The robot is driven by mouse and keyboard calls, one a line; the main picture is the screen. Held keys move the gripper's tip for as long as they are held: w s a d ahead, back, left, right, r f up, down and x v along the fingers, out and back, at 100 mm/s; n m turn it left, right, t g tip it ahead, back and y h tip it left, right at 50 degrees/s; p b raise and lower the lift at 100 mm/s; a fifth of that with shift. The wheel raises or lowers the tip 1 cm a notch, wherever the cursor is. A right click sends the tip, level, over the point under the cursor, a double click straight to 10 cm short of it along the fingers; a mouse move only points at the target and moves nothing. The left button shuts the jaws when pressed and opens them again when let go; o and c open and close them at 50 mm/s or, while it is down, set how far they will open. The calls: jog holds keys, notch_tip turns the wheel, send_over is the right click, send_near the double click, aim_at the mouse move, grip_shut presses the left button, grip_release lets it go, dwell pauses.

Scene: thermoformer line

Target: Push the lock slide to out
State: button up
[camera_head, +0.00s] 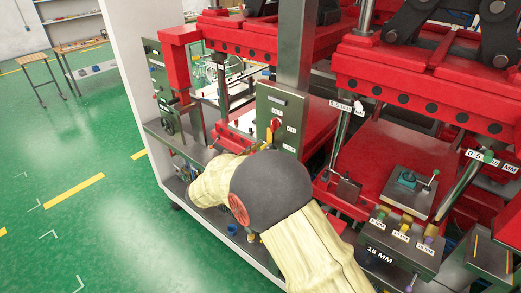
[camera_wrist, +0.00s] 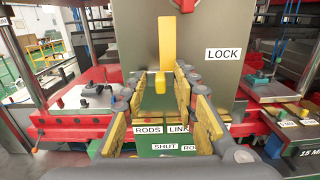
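In the wrist view a grey upright panel (camera_wrist: 200,95) carries a white LOCK label (camera_wrist: 223,54). Left of the label is a yellow upright strip (camera_wrist: 166,40), with a small yellow block (camera_wrist: 160,83) at its lower end; these appear to be the lock slide, but I cannot tell which part moves. My gripper (camera_wrist: 161,86) points at the panel with its yellow-padded fingers apart. The block shows between the fingertips, with visible gaps on both sides; contact is unclear.
Labels reading RODS (camera_wrist: 149,130) and SHUT (camera_wrist: 165,147) show below the fingers. Red press frames stand on both sides. Green floor at left is open.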

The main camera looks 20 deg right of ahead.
grip_shut()
dwell(0.9)
